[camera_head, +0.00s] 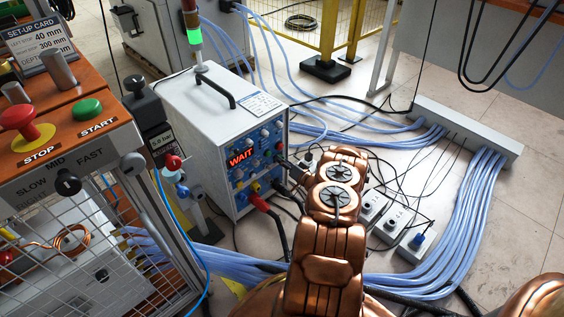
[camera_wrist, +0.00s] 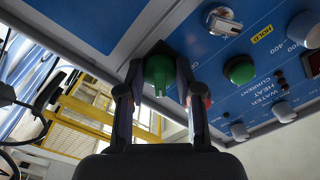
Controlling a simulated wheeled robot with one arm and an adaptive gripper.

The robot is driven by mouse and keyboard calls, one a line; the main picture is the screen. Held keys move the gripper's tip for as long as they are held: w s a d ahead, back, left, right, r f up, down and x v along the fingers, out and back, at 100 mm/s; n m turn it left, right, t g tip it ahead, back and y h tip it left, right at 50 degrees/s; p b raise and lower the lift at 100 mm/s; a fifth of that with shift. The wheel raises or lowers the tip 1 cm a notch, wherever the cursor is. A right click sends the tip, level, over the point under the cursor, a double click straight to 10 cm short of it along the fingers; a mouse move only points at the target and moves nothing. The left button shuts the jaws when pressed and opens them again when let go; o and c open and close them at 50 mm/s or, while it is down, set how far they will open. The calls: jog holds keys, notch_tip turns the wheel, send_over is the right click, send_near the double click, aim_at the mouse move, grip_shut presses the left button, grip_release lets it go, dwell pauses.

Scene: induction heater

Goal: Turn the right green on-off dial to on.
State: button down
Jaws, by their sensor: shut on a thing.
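In the wrist view my gripper (camera_wrist: 159,76) is shut on a green dial (camera_wrist: 159,70) near the edge of a blue panel (camera_wrist: 220,55). One finger lies on each side of the dial. A pale pointer mark shows on the dial's lower part. A second green dial (camera_wrist: 239,70) sits apart to the right, untouched. In the head view the white heater box (camera_head: 205,110) has a blue front with a red WAIT display (camera_head: 241,158). My copper-coloured arm reaches toward the right side of that front. The held dial cannot be made out there.
White knobs (camera_wrist: 283,111) and a HOLD label (camera_wrist: 262,34) are on the panel near my gripper. Black and red cables (camera_head: 262,205) leave the box front. Blue cable bundles (camera_head: 470,220) and sockets (camera_head: 415,240) lie on the floor. An orange-topped station (camera_head: 70,120) stands at left.

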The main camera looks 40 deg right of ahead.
jog(key=shift+a, duration=0.1)
dwell(0.3)
jog(key=c, duration=0.8)
grip_release()
jog(key=shift+s, duration=0.1)
jog(key=s, duration=1.1)
jog(key=shift+s, duration=0.4)
jog(key=shift+a, duration=0.15)
